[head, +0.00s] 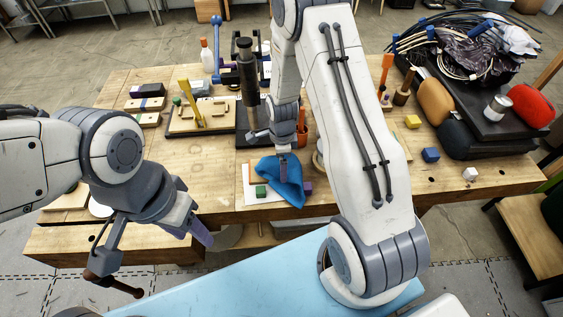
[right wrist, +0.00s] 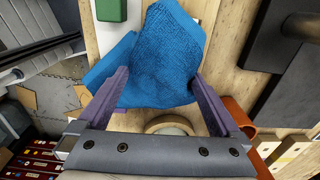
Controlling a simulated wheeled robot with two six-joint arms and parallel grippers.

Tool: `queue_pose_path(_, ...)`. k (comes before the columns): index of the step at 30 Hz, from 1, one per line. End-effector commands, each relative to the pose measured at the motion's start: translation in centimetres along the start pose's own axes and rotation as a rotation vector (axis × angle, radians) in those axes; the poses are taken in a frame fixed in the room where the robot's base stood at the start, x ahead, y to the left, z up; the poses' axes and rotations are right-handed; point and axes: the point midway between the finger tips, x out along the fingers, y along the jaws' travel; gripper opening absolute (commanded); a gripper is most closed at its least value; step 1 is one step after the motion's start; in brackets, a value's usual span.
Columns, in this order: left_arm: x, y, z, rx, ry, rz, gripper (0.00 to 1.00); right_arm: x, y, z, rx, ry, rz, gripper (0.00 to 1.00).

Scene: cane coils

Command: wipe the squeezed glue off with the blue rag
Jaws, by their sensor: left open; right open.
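The blue rag (head: 282,184) lies crumpled near the front edge of the wooden bench, partly over a pale board. In the right wrist view the rag (right wrist: 165,60) fills the space between and beyond the two purple fingers. My right gripper (right wrist: 160,88) is open at the rag; I cannot tell whether the fingers touch it. It also shows in the head view (head: 276,150), pointing down above the rag. My left gripper (head: 152,240) is open and empty, in front of the bench at left. I cannot make out any squeezed glue.
A green block (head: 260,191) sits beside the rag. A dark upright press (head: 247,90) stands behind it. The bench's left front is mostly clear.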

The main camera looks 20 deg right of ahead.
Motion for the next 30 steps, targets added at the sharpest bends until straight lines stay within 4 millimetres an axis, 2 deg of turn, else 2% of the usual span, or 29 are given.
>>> queue_pose_path(11, 1.6, -0.1, 0.1, 0.0, 0.0, 0.0, 0.5, 2.1, 0.0, 0.0, 0.0, 0.0, -0.001, 1.0)
queue_pose_path(25, 1.4, -0.1, 0.1, 0.0, 0.0, 0.0, 0.5, 1.8, 0.0, 0.0, 0.0, 0.0, -0.001, 0.0)
queue_pose_path(30, 1.4, -0.1, 0.1, 0.0, 0.0, 0.0, 0.5, 1.8, 0.0, 0.0, 0.0, 0.0, -0.001, 0.0)
